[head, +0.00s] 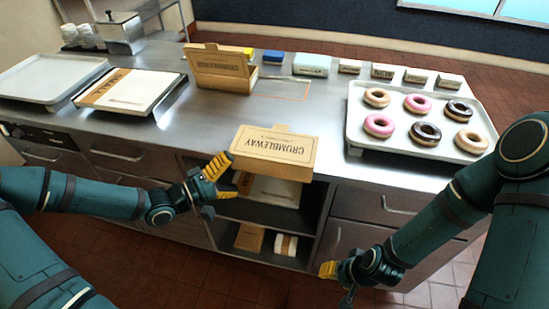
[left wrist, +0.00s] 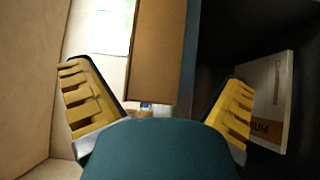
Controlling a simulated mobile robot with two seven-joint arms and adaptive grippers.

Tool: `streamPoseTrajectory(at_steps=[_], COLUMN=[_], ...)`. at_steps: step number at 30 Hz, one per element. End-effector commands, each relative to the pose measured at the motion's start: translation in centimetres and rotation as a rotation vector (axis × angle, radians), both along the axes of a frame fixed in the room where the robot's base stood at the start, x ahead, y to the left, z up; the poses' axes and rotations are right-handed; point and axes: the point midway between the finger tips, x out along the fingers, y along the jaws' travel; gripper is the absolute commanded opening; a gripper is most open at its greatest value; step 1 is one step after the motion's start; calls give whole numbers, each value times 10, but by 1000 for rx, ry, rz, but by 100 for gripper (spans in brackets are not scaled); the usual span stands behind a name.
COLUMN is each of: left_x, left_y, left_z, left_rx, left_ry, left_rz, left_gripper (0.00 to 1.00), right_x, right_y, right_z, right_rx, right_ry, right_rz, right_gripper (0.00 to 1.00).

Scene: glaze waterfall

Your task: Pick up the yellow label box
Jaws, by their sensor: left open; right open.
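A small yellow box (head: 248,52) sits at the back of the steel counter (head: 225,125), in the head view. It is partly hidden behind the raised lid of an open carton, and no label on it is readable. My left gripper (head: 214,180) is open in front of the counter's edge, just left of a closed CRUMBLEWAY carton (head: 275,148) and far from the yellow box. In the left wrist view its spread fingers (left wrist: 157,108) have a brown cardboard panel (left wrist: 157,50) ahead between them. My right gripper (head: 335,272) is open, low in front of the counter.
The open carton (head: 222,75) stands before the yellow box, with a blue box (head: 273,57) to its right. A doughnut tray (head: 356,128) is at right. Trays lie at left. Open shelves (head: 262,212) are under the counter. The counter's middle is mostly clear.

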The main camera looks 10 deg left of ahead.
Motion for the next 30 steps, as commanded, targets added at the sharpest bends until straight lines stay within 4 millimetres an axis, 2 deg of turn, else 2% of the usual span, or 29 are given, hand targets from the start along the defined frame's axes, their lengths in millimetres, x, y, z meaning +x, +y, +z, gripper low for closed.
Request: streamPoseTrajectory(at_steps=[3,10,18,28,29,30], left_x=[10,18,38,44,44,44], left_y=[-11,-22,-54,-59,-59,-59], left_z=[-1,1,6,7,7,7], left_rx=[-1,0,-1,1,1,1], left_ry=[-1,-1,1,1,1,1], left_rz=[-1,-2,-3,0,0,0], left_gripper=[100,100,100,100,96,82], right_x=[1,1,4,4,4,4], right_y=[0,0,0,0,0,0], right_z=[-4,-7,-19,-20,-19,-19], right_rx=[0,0,-1,-1,-1,-1], right_ry=[-2,-3,-9,-10,-10,-10], right_rz=[-1,0,-2,-2,-2,-2], right_gripper=[47,47,47,47,47,47])
